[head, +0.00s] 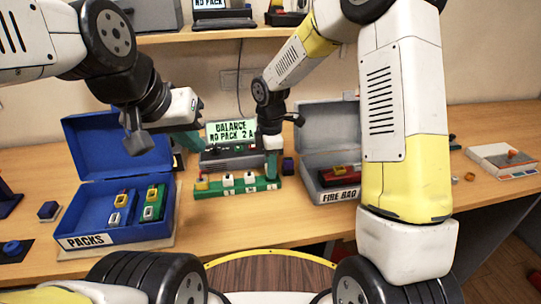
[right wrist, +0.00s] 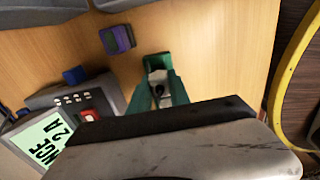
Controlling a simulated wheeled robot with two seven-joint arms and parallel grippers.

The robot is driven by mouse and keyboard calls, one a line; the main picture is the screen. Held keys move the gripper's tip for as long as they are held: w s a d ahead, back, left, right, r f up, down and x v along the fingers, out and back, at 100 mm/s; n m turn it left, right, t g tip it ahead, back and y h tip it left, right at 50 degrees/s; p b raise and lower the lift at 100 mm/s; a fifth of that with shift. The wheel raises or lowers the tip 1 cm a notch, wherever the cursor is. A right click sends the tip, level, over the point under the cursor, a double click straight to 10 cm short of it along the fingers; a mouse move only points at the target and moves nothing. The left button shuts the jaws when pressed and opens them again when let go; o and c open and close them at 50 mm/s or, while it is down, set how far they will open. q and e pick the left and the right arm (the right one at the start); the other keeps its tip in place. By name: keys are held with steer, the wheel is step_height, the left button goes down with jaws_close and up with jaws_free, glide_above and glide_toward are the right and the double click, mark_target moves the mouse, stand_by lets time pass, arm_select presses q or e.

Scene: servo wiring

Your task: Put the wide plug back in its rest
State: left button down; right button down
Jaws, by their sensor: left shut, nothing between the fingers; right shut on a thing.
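A green rack (head: 236,190) lies on the table in front of the charger and bears several pale plugs. My right gripper (head: 272,168) points down at the rack's right end. In the right wrist view its green fingers (right wrist: 160,92) are shut on a pale plug (right wrist: 158,77) with a dark cable, apparently the wide plug. The green end of the rack (right wrist: 157,59) shows right at the plug. I cannot tell whether the plug is seated or just above its rest.
The charger (head: 230,155) reads "BALANCE NO PACK 2 A". A blue PACKS box (head: 117,238) with two packs stands open at left. A grey FIRE BAG box (head: 310,182) holds a red pack at right. A purple block (right wrist: 117,40) sits between rack and grey box. The table front is clear.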

steer(key=shift+f, duration=0.95)
steer(key=c, duration=1.1)
jaws_free()
steer(key=shift+c, duration=0.2)
step_height(320, 180, up, 8)
steer(key=shift+f, duration=0.1)
